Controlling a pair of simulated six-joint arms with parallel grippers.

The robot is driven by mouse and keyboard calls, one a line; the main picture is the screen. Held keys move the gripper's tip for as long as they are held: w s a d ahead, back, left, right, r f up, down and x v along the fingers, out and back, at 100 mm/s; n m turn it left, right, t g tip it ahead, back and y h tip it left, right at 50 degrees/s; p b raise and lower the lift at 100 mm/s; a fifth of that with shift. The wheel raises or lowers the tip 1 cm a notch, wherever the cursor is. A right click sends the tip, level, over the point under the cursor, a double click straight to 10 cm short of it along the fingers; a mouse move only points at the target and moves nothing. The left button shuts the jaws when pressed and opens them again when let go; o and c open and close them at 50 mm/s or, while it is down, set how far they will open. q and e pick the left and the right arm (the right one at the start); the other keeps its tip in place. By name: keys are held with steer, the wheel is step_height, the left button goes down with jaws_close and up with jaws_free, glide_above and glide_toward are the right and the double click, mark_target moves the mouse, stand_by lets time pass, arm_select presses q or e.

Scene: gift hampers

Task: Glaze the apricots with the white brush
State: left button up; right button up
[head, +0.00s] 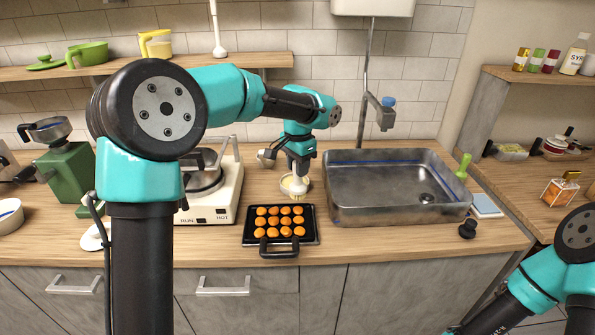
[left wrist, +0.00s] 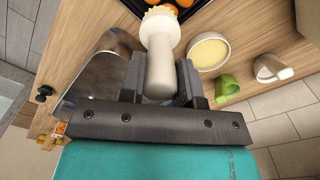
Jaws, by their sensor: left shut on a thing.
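My left gripper (head: 299,165) is shut on the white brush (head: 299,187) and holds it with its bristles (left wrist: 158,12) pointing away from the jaws. The brush also shows in the left wrist view (left wrist: 160,62). A small bowl of pale yellow glaze (left wrist: 208,53) is beside the brush; in the head view the brush overlaps the bowl (head: 285,184), and I cannot tell whether they touch. The orange apricots (head: 280,221) lie in rows on a black tray (head: 251,240) just in front of the brush. My right gripper is out of view.
A white hot plate (head: 212,205) stands left of the tray, and a metal sink (head: 390,190) is to the right. A white mug (left wrist: 272,68) and a green item (left wrist: 226,88) are near the bowl. A black stopper (head: 467,229) stands by the sink.

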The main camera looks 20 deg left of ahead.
arm_select(q)
steer(key=shift+w+d+m, duration=0.4)
steer(key=shift+w+m, duration=0.2)
